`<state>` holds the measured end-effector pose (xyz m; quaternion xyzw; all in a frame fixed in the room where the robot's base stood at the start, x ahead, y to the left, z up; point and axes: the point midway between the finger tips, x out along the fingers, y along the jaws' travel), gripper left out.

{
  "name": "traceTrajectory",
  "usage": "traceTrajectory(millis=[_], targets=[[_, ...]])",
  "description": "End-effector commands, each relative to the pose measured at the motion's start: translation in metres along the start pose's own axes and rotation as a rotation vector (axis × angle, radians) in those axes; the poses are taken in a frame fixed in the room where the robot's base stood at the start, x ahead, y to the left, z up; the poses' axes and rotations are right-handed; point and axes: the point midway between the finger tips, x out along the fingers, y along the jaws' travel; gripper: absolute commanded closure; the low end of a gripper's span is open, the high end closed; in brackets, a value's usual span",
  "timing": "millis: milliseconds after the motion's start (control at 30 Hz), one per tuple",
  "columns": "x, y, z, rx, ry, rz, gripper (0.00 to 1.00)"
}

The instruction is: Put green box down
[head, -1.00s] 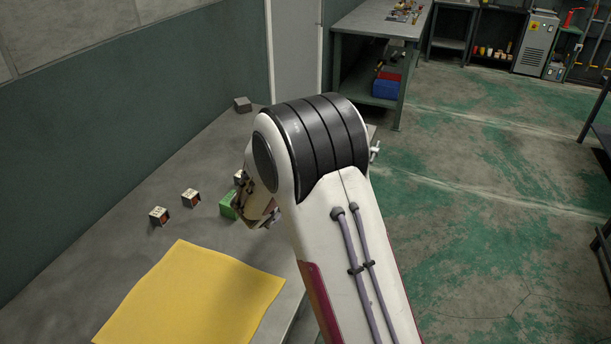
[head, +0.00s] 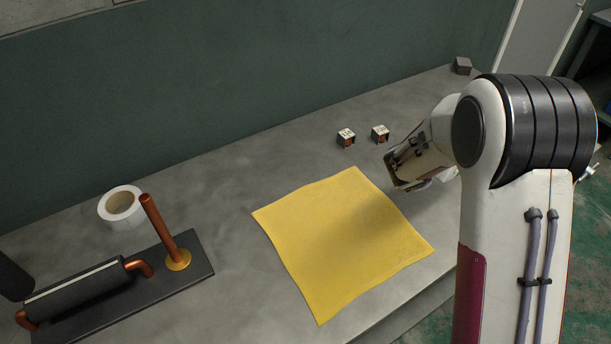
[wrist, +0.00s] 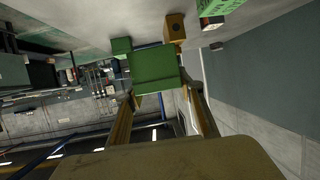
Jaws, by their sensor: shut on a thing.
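The green box (wrist: 155,70) is between the fingers of my gripper (wrist: 163,93) in the wrist view, and the gripper is shut on it. In the head view, the wrist end of my arm (head: 415,165) is over the grey workbench (head: 200,160), right of the yellow cloth (head: 340,235). The green box and the fingertips are hidden there. I cannot tell whether the box touches the bench. A second green shape (wrist: 121,46) shows beyond the held box in the wrist view.
Two small boxes (head: 346,138) (head: 380,134) stand behind the cloth. The wrist view shows an orange-brown box (wrist: 175,27) and a green-and-white box (wrist: 215,8). A white tape roll (head: 121,206) and a copper pipe assembly (head: 166,230) are left. The bench behind the cloth is largely bare.

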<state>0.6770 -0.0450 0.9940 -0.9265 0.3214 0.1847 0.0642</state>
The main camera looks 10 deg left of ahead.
Motion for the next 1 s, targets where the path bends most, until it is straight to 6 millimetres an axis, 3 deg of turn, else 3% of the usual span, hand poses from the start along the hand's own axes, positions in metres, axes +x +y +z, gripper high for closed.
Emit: traceTrajectory(millis=[100, 500, 1000], targets=[[-0.020, -0.039, 0.005, -0.033, 0.001, -0.080, 0.87], [-0.091, -0.154, 0.026, -0.142, 0.001, -0.346, 0.87], [-0.205, -0.274, 0.064, -0.284, 0.000, -0.685, 0.87]])
